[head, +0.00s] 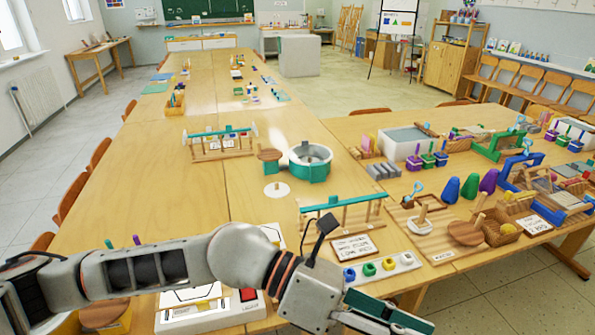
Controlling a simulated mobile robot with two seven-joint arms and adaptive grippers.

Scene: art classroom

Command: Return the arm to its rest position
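My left arm (150,268) comes in from the left and reaches across the near part of the wooden table. My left gripper (396,318) is at the bottom edge of the head view, pointing right and down, just below a white tray with coloured rings (383,268). Its fingers are partly cut off by the frame, so I cannot tell whether they are open or shut. I see no object held in the visible part. My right arm and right gripper are not in view.
A white device with a red switch (210,318) lies partly under the arm. A teal-railed wooden rack (343,212), a small framed sign (354,247) and a teal pottery wheel (310,162) stand beyond. Crowded tools fill the right side. Bare tabletop (150,195) lies at left.

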